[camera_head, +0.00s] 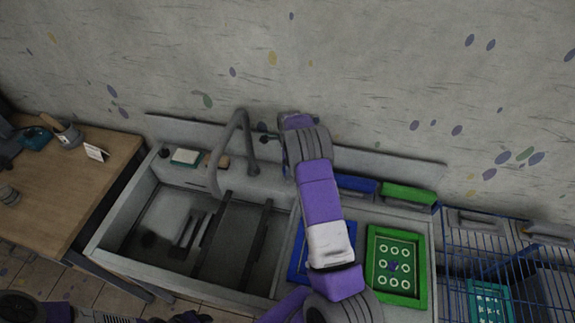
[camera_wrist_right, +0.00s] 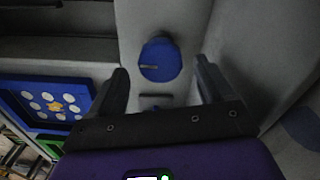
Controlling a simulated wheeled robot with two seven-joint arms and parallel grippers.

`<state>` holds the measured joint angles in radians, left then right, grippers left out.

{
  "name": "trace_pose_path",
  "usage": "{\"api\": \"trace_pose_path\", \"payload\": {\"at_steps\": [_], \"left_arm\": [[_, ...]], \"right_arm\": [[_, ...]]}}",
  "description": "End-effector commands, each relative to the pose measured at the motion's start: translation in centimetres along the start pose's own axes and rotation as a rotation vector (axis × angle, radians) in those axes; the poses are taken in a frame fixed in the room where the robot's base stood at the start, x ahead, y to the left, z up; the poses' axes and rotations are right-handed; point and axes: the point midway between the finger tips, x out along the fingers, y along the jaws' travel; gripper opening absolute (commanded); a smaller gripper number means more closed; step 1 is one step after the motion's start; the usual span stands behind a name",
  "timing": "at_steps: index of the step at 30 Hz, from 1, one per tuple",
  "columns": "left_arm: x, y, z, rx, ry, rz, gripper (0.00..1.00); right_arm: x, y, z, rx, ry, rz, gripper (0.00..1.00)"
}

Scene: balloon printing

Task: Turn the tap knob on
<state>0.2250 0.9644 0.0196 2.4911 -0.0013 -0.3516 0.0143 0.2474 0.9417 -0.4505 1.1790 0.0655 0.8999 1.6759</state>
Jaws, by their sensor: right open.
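The grey curved tap (camera_head: 234,140) stands at the back of the sink (camera_head: 128,205). A round blue knob (camera_wrist_right: 160,60) with a dark line across it is on the grey surface in the right wrist view. My right gripper (camera_wrist_right: 161,75) is open, with one finger on each side of the knob and visible gaps between them. In the head view my right arm reaches to the sink's back edge, and I cannot see the blue knob there. Part of my left arm, with what seems to be the left gripper (camera_head: 182,317), shows at the bottom edge; its jaws are unclear.
A small dark knob (camera_head: 267,138) is right of the tap. A green tray (camera_head: 422,262) and a blue tray, partly hidden by my arm, lie right of the basin; the blue tray (camera_wrist_right: 48,119) shows in the wrist view. A blue wire rack (camera_head: 470,235) is at right, a wooden table (camera_head: 60,190) at left.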

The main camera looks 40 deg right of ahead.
Motion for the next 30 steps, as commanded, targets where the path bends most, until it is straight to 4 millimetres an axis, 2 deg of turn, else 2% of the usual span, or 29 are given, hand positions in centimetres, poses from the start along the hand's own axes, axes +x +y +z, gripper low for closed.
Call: {"api": "trace_pose_path", "payload": {"at_steps": [3, 6, 15, 17, 26, 30], "left_arm": [[-0.1, 0.1, 0.0, 0.000, 0.001, 0.000, 0.43], [-0.2, 0.1, 0.0, 0.000, 0.001, 0.000, 0.43], [-0.2, 0.1, 0.0, 0.000, 0.001, 0.000, 0.43], [-0.2, 0.1, 0.0, 0.000, 0.001, 0.000, 0.43], [-0.2, 0.1, 0.0, 0.000, 0.001, 0.000, 0.43], [-0.1, 0.1, 0.0, 0.000, 0.001, 0.000, 0.43]], "right_arm": [[1.5, 0.0, 0.0, 0.000, 0.000, 0.001, 0.81], [2.2, 0.0, 0.0, 0.000, -0.001, 0.000, 0.81], [2.5, 0.0, 0.0, 0.000, -0.002, 0.000, 0.81], [2.5, 0.0, 0.0, 0.000, -0.002, 0.000, 0.73], [2.5, 0.0, 0.0, 0.000, -0.002, 0.000, 0.27], [2.5, 0.0, 0.0, -0.003, -0.002, 0.000, 0.25]]}}
